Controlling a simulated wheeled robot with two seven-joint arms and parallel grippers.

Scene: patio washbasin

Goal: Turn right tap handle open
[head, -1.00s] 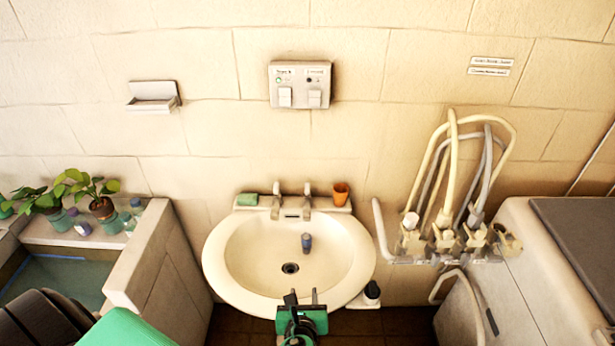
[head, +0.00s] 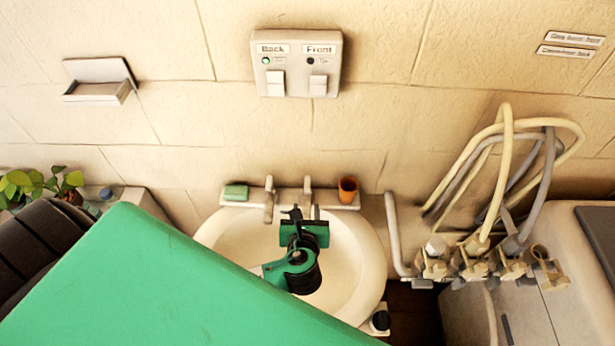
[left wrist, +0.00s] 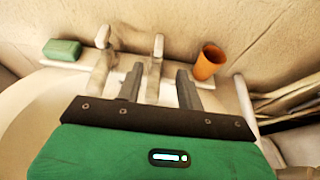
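The washbasin (head: 345,240) hangs on the wall with two beige taps on its back ledge. The right tap (head: 307,187) stands right of the left tap (head: 268,192). My left gripper (head: 306,210) is over the basin, its fingers pointing at the right tap. In the left wrist view, the right tap (left wrist: 156,62) shows beyond and between the two spread fingers (left wrist: 158,80), which are empty. Whether they touch it cannot be told. The left tap (left wrist: 102,55) is left of the fingers. My right gripper is not in view.
A green soap (head: 236,192) lies left of the taps and an orange cup (head: 347,189) stands right of them. A switch box (head: 297,64) is on the wall above. Hoses (head: 500,180) on a rack are at the right. My green arm covers the basin's front left.

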